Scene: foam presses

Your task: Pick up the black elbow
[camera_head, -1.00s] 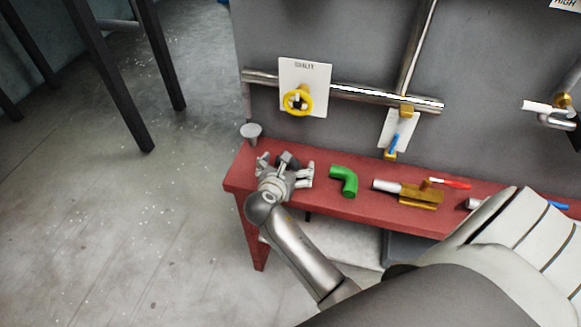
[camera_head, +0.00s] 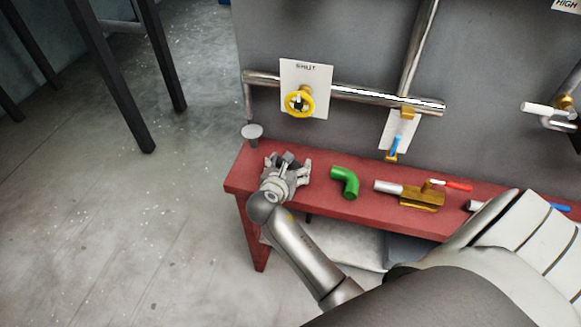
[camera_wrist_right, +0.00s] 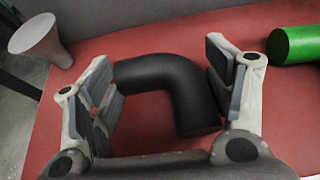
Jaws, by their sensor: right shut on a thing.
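The black elbow (camera_wrist_right: 180,85) is a bent, dark pipe piece on the red bench top. In the right wrist view it lies between the two fingers of my right gripper (camera_wrist_right: 165,95), one pad at its left end and the other against its right side. My right gripper is shut on it. In the head view my right gripper (camera_head: 288,167) is at the left end of the bench, and only a small dark part of the elbow (camera_head: 290,157) shows between the fingers. I cannot tell whether the elbow is clear of the bench. My left gripper is not in view.
On the red bench (camera_head: 325,205), a green elbow (camera_head: 345,182) lies right of the gripper, then a brass valve with a red handle (camera_head: 420,194). A grey wall with pipes (camera_head: 345,92) rises behind.

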